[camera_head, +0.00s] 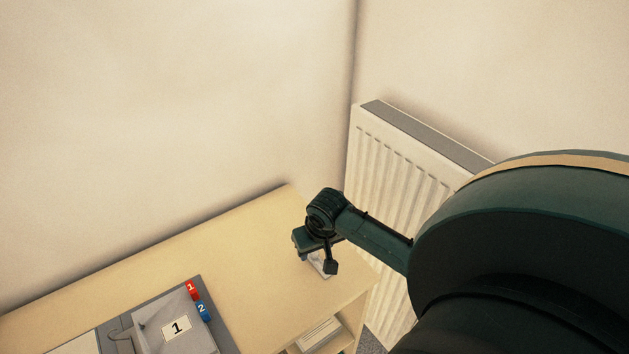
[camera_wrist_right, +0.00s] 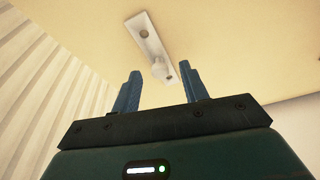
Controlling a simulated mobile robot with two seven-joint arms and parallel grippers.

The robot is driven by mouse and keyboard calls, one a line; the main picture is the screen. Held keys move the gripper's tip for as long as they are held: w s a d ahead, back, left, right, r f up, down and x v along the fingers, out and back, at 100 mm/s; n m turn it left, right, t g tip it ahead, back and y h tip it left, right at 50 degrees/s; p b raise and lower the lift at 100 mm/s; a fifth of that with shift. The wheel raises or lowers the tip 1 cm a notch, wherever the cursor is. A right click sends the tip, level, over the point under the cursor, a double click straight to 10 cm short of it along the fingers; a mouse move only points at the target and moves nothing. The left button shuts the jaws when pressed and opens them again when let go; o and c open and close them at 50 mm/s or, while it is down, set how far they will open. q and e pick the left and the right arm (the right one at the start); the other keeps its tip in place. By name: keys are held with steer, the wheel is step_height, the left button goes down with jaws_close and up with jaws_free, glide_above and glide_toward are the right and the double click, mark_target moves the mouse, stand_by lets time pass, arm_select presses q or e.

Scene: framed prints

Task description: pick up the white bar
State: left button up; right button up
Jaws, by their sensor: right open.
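The white bar (camera_wrist_right: 150,38) lies on the wooden cabinet top and shows in the right wrist view at upper middle. It has a round hole at each end and a small knob standing up from its middle to near end. In the head view only part of the white bar (camera_head: 320,266) shows beneath my right gripper; the rest is hidden. My right gripper (camera_wrist_right: 160,68) is open and empty. Its two blue fingers point at the bar, with the knob appearing between their tips; I cannot tell the height gap. My left gripper is not in view.
The wooden cabinet top (camera_head: 255,235) is clear around the bar. A grey device (camera_head: 172,325) with a number 1 label and red and blue tags sits at lower left. A white radiator (camera_head: 385,180) stands against the wall, right of the cabinet. An open shelf shows below.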

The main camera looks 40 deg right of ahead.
steer(key=shift+f, duration=0.25)
steer(key=shift+c, duration=0.4)
jaws_close()
